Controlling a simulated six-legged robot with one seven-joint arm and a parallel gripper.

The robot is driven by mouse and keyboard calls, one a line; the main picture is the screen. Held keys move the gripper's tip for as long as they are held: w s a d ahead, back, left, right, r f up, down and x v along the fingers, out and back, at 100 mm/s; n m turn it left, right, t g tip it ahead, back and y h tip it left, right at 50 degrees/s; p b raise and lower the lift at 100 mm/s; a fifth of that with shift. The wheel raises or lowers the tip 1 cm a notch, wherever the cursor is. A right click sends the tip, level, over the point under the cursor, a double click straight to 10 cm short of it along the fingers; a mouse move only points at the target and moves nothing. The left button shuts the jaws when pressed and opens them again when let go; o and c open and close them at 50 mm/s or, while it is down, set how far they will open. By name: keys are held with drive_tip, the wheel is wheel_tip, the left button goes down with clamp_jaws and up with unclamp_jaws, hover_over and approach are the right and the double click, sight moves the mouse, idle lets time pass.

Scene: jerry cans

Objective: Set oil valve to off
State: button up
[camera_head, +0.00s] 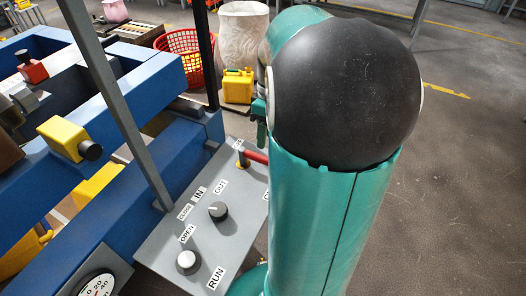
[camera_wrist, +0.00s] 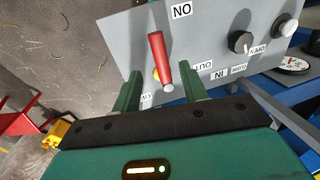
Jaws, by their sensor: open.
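The oil valve is probably the red-handled lever (camera_wrist: 159,52) on the grey control panel (camera_wrist: 215,40). It has a yellow base and a pale round tip. In the head view the red lever (camera_head: 256,156) shows at the panel's far right, partly behind my arm. In the wrist view my gripper (camera_wrist: 162,76) is open, its green fingers on either side of the lever's lower end. I cannot tell whether they touch it. An ON label (camera_wrist: 181,10), upside down, lies beyond the handle. A partly hidden label (camera_wrist: 146,98), possibly OFF, sits between the fingers.
A grey post (camera_head: 120,110) and blue frame (camera_head: 110,180) stand left. A yellow can (camera_head: 238,86) and red basket (camera_head: 183,50) are behind. Floor at right is clear.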

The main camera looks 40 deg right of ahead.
sight(264, 157)
drive_tip(key=f, duration=0.4)
drive_tip(key=a+f, duration=0.1)
drive_tip(key=f, duration=0.1)
drive_tip(key=shift+s+a+f, duration=0.1)
drive_tip(key=shift+s+f, duration=0.1)
drive_tip(key=shift+f, duration=0.15)
drive_tip(key=shift+c, duration=0.4)
clamp_jaws()
